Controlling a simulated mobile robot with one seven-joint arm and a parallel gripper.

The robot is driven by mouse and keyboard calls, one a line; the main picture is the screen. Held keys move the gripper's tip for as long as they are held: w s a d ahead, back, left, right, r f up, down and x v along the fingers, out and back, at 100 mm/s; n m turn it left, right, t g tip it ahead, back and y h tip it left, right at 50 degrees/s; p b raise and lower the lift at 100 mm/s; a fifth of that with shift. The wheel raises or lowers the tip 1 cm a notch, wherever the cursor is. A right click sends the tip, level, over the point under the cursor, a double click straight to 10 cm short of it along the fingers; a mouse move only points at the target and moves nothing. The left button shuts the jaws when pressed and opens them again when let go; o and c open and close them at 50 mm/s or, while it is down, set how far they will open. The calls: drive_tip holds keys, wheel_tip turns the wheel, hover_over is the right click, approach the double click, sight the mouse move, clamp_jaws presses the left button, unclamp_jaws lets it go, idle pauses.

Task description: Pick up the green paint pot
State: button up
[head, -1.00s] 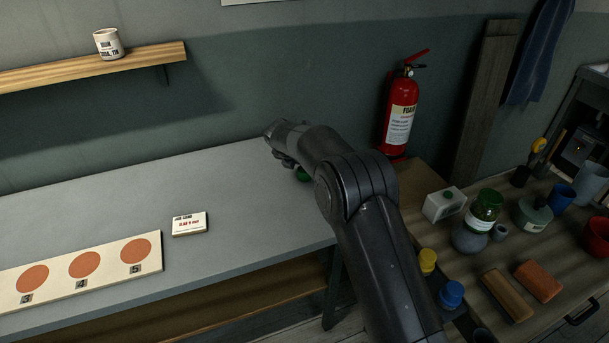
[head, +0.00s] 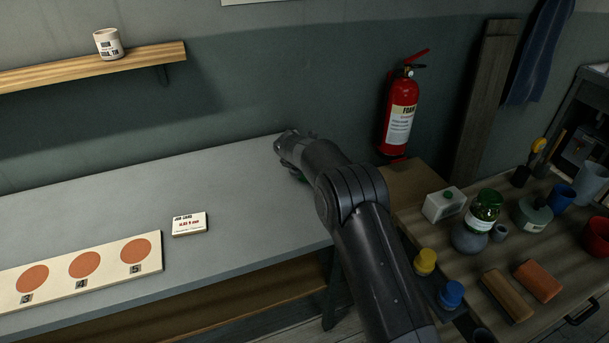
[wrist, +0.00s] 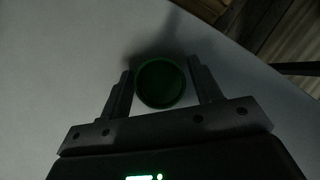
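The green paint pot (wrist: 161,83) shows in the wrist view as a round dark green shape between the two fingers of my gripper (wrist: 160,74). One finger is on each side of it. The fingers are spread, with only a thin gap beside the pot, and I see no clear grip. In the head view, my gripper (head: 290,170) is low over the back right of the grey table (head: 240,230). Just a sliver of the green pot shows beneath it; my arm hides the rest.
A red fire extinguisher (head: 400,118) hangs behind right. A wooden bench (head: 560,275) at right holds jars, yellow and blue pots and blocks.

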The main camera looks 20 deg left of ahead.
drive_tip(key=c, duration=0.8)
